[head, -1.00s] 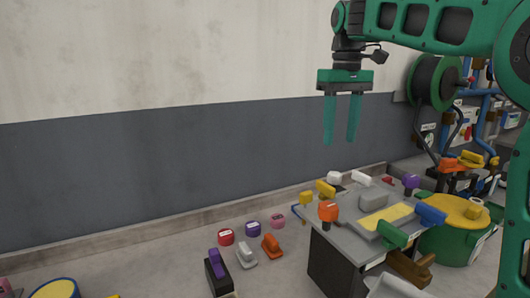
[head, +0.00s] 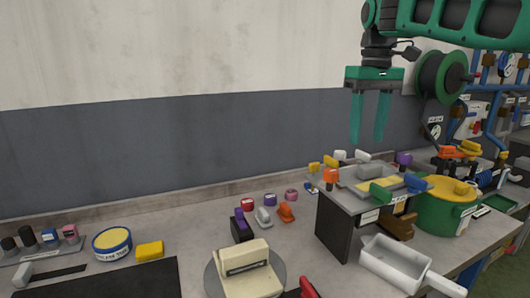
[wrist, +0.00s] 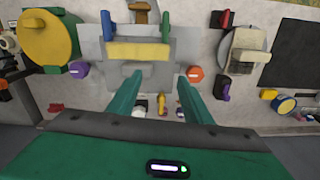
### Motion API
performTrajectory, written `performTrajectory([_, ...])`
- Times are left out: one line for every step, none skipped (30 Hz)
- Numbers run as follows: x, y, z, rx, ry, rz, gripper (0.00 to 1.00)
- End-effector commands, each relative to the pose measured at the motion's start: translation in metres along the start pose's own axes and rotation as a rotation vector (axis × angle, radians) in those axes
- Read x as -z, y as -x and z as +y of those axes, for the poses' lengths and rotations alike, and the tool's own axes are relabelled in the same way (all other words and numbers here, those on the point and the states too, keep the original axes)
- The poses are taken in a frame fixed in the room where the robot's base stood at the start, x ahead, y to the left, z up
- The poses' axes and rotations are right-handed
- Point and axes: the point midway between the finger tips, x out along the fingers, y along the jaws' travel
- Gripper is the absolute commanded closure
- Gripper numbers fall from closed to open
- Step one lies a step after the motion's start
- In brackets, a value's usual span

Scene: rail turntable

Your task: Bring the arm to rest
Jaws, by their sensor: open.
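My gripper (head: 368,117) is green with two long fingers pointing down. It hangs in the air in front of the wall, above the grey stand on the bench. The fingers are apart and nothing is between them. In the wrist view my gripper (wrist: 155,85) shows its two fingers spread over the stand, with the bench below. The rest of my arm reaches in from the upper right in the head view.
The grey stand (head: 335,208) carries several coloured handles. Right of it is a green drum with a yellow top (head: 447,206). A white bin (head: 392,262), a beige block on a round turntable (head: 214,279) and a yellow-topped tin (head: 112,244) stand on the bench. Air around my gripper looks clear.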

Motion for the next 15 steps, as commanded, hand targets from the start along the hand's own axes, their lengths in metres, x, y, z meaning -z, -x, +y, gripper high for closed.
performTrajectory([-0.006,-0.004,0.007,-0.001,-0.022,-0.001,0.55])
performTrajectory([-0.01,-0.006,0.01,-0.001,-0.034,0.0,0.55])
performTrajectory([-0.015,-0.01,0.014,-0.001,-0.049,-0.001,0.55])
performTrajectory([-0.019,-0.012,0.017,-0.002,-0.06,-0.001,0.55])
performTrajectory([-0.023,-0.014,0.02,-0.002,-0.071,0.0,0.55])
performTrajectory([-0.029,-0.018,0.024,-0.002,-0.087,0.001,0.55])
performTrajectory([-0.034,-0.02,0.028,-0.002,-0.1,0.0,0.55])
performTrajectory([-0.038,-0.024,0.031,-0.002,-0.114,0.0,0.55])
performTrajectory([-0.045,-0.028,0.036,-0.003,-0.134,0.001,0.55])
performTrajectory([-0.051,-0.031,0.039,-0.003,-0.148,0.0,0.55])
performTrajectory([-0.056,-0.035,0.042,-0.003,-0.162,0.0,0.55])
performTrajectory([-0.065,-0.04,0.047,-0.005,-0.185,0.0,0.55])
performTrajectory([-0.072,-0.044,0.051,-0.006,-0.202,0.0,0.55])
performTrajectory([-0.08,-0.049,0.055,-0.007,-0.222,0.0,0.55])
performTrajectory([-0.091,-0.056,0.06,-0.008,-0.251,-0.001,0.55])
